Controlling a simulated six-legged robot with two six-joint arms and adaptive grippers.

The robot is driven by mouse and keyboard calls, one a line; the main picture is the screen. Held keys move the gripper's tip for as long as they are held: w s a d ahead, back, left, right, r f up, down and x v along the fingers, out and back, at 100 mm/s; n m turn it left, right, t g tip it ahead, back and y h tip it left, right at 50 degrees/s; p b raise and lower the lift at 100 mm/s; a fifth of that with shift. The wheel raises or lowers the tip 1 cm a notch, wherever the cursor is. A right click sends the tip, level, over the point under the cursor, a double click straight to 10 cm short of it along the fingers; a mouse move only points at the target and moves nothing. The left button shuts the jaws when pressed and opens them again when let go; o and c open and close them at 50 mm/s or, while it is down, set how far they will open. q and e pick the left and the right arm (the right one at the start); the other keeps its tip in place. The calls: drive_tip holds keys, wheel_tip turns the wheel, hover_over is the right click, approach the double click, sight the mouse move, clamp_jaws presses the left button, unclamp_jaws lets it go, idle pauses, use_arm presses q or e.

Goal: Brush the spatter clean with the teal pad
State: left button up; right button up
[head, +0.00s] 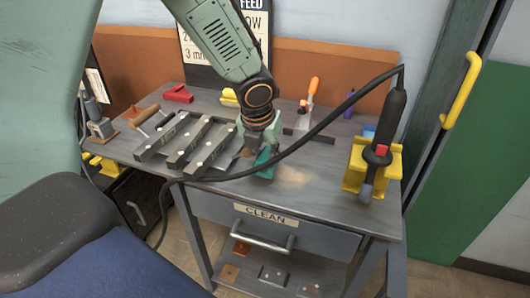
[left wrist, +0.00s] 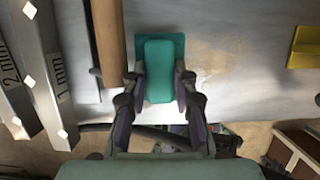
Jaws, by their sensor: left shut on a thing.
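The teal pad (head: 265,165) is at the front of the grey bench, with my left gripper (head: 256,150) above it. In the left wrist view the pad (left wrist: 158,72) has a raised block on a wider base, and the fingers of my left gripper (left wrist: 160,88) are shut on the block from both sides. The spatter (head: 292,174) is a faint tan patch on the bench top just right of the pad. It also shows in the left wrist view (left wrist: 218,48), right of the pad. I cannot tell whether the pad touches the bench. My right gripper is not in view.
Labelled metal bars (head: 188,142) lie left of the pad. A wooden handle (left wrist: 108,35) is close to its left. A black cable (head: 325,122) crosses the bench to a dark tool (head: 391,118) in a yellow holder (head: 356,166) on the right. A CLEAN drawer (head: 300,222) is below.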

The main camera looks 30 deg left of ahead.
use_arm(q)
drive_tip(key=shift+f, duration=0.5)
drive_tip(key=shift+w+d+r+p, duration=0.1)
drive_tip(key=shift+d+r+p, duration=0.05)
drive_tip(key=shift+d+p, duration=0.45)
drive_tip(key=shift+w+d+p, duration=0.25)
drive_tip(key=shift+d+p, duration=0.6)
drive_tip(key=shift+p, duration=0.1)
drive_tip(key=shift+d, duration=0.2)
drive_tip(key=shift+w+d+p, duration=0.2)
drive_tip(key=shift+d+p, duration=0.45)
drive_tip(key=shift+p, duration=0.35)
drive_tip(key=shift+w+d+f+p, duration=0.15)
drive_tip(key=shift+d+p, duration=0.35)
drive_tip(key=shift+w+d+f+p, duration=0.1)
drive_tip(key=shift+d+p, duration=0.4)
drive_tip(key=d+p, duration=0.2)
drive_tip(key=p, duration=0.1)
drive_tip(key=shift+w+d, duration=0.35)
drive_tip(key=shift+d+f+p, duration=0.15)
drive_tip(key=shift+d+p, duration=0.25)
